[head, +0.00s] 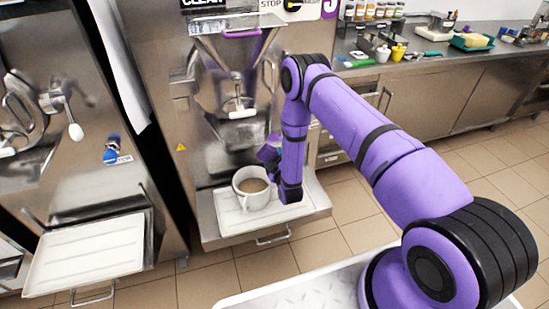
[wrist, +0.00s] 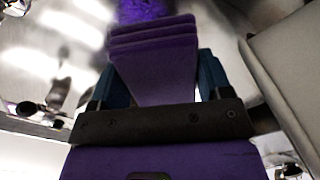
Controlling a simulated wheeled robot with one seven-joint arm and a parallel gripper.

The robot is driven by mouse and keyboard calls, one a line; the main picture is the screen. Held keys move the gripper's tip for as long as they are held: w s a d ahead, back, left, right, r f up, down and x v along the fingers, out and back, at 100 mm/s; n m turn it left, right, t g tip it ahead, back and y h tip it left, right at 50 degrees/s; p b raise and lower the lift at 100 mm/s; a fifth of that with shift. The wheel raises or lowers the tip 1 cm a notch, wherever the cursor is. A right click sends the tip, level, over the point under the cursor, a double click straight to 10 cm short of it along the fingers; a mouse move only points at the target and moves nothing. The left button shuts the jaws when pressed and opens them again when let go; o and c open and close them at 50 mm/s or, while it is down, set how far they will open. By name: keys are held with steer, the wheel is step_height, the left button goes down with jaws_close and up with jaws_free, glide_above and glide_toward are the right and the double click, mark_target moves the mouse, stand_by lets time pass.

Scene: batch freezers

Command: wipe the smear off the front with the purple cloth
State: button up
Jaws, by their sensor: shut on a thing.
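The purple cloth (wrist: 155,60) is a folded, layered pad between the two blue fingers of my gripper (wrist: 155,85), which is shut on it. In the head view the cloth (head: 268,154) shows as a small purple patch left of my wrist, close to the steel front of the middle freezer (head: 205,125). I cannot tell whether it touches the front. A rough purple patch (wrist: 143,8) shows on the metal beyond the cloth in the wrist view; I cannot tell whether it is the smear or a reflection. My arm hides part of the front in the head view.
A white tub with brown contents (head: 251,190) stands on the freezer's shelf (head: 225,222), just below and left of my gripper. The freezer's spout handle (head: 238,104) juts out above. Another freezer (head: 70,130) is at left; a counter with bottles (head: 440,60) is at right.

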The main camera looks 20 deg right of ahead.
steer(key=w, duration=0.6)
steer(key=shift+w, duration=0.25)
steer(key=shift+w, duration=1)
stand_by(0.9)
steer(key=shift+d, duration=0.1)
steer(key=d, duration=1)
steer(key=shift+d, duration=0.25)
stand_by(0.7)
